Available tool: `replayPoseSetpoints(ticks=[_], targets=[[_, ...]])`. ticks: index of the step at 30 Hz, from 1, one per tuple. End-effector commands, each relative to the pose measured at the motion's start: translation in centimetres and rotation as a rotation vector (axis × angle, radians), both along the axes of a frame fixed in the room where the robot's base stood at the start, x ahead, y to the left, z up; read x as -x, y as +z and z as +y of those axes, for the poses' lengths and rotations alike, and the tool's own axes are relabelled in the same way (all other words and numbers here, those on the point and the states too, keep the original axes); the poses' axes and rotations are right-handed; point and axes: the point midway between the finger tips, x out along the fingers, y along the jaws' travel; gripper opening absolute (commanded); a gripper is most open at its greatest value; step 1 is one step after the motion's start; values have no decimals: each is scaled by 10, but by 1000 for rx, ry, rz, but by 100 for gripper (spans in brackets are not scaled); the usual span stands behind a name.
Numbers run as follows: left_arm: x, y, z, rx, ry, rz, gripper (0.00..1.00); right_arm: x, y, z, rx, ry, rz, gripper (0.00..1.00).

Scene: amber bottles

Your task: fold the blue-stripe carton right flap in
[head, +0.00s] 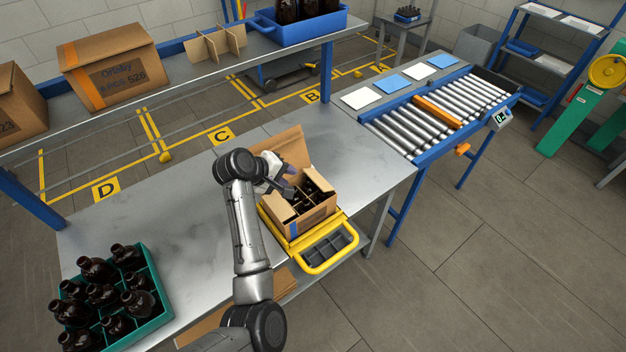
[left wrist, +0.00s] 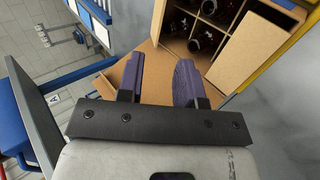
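The open carton (head: 312,222) with a blue stripe on its front sits at the yellow-framed end of the steel bench. Dividers and dark bottles show inside it, also in the left wrist view (left wrist: 205,12). A large back flap (head: 288,146) stands up. In the left wrist view one flap (left wrist: 146,66) extends behind my fingers and another flap (left wrist: 250,50) juts out at the right. I cannot tell which is the right flap. My left gripper (head: 285,188) is at the carton's left side; its purple fingers (left wrist: 160,68) are apart, with no object clearly held between them. My right gripper is out of view.
A teal crate (head: 160,308) of amber bottles stands at the front left of the bench. A yellow frame (head: 342,262) with a grey tray adjoins the carton. A roller conveyor (head: 440,110) lies right. A raised shelf (head: 190,72) runs behind. The bench middle is clear.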

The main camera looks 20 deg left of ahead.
Motion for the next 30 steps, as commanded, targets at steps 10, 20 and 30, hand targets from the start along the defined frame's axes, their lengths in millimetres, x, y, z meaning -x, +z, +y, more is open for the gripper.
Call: replayPoseSetpoints(ticks=[10, 20, 30], targets=[[-41, -45, -23, -2, -4, 1, 33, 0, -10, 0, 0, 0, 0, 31], [-70, -76, -39, -3, -1, 0, 33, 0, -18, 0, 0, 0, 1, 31], [-80, -85, -44, -5, -1, -2, 33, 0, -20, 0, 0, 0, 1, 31]])
